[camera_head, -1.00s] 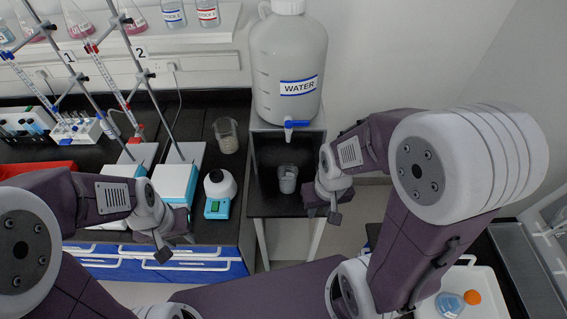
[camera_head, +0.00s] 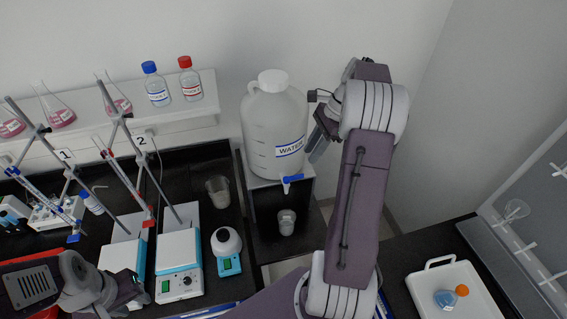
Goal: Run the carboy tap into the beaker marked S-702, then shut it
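The white carboy (camera_head: 268,125) labelled WATER stands on a raised stand against the back wall. Its blue tap (camera_head: 291,182) sticks out low on its front. A small beaker (camera_head: 286,222) stands in the dark bay below the tap; its marking is too small to read. My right gripper (camera_head: 316,120) is raised beside the carboy's upper right side, apart from the tap; its opening cannot be made out. My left gripper (camera_head: 120,290) is low at the left near the hotplates, and its opening cannot be told.
Another beaker (camera_head: 217,191) stands on the black bench left of the stand. Two stirrer plates (camera_head: 180,258) with burette stands and a small white-topped device (camera_head: 227,248) are further left. A white tray (camera_head: 455,292) with a flask is at the lower right.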

